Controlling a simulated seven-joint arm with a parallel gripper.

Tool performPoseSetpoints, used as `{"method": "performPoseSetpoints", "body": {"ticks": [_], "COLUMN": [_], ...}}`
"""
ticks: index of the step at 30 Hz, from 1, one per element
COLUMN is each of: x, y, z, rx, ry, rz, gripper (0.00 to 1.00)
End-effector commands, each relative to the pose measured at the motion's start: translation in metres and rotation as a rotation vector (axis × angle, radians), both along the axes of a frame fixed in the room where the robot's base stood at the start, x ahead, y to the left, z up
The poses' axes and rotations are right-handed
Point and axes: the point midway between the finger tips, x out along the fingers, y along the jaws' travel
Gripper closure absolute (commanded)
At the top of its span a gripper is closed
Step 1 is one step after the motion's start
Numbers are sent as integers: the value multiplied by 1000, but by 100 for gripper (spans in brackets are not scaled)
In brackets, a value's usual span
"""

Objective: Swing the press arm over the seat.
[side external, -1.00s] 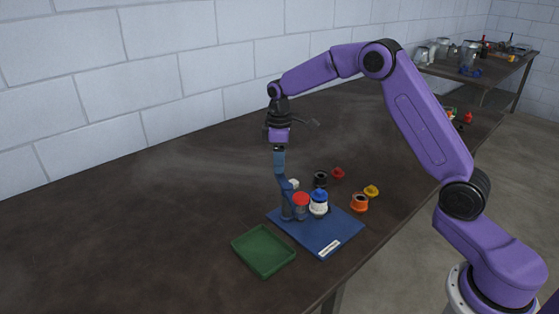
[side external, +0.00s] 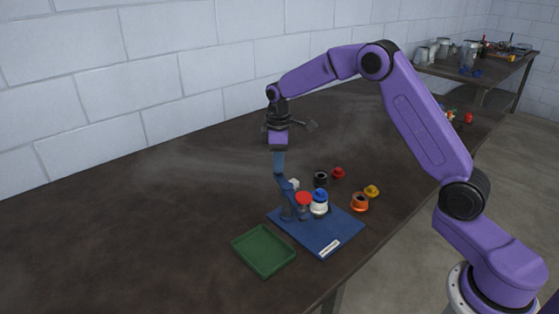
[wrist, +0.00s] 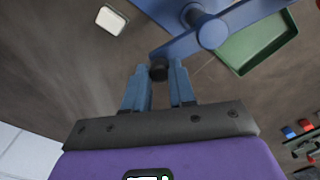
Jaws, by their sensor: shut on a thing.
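The blue press arm (wrist: 184,43) is a flat bar with a round boss, on a blue base board (side external: 337,231). In the side view the press arm (side external: 284,186) is beside a red-topped part (side external: 304,198). In the side view my gripper (side external: 279,165) points down onto the arm from above. I cannot make out the seat clearly.
An empty green tray (side external: 263,251) lies in front of the base board. Black (side external: 320,178), red (side external: 338,173), yellow (side external: 371,190) and orange (side external: 360,203) parts stand behind and right of it. A white block (wrist: 112,20) is left of the arm. The table's left side is clear.

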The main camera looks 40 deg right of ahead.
Motion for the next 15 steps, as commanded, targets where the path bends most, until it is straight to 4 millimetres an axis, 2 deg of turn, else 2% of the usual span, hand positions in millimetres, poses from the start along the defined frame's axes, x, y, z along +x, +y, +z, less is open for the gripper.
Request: {"method": "performPoseSetpoints", "body": {"ticks": [15], "x": [4], "y": [29], "z": [1], "rx": [-1], "ry": [-1], "rz": [423], "gripper": [100]}}
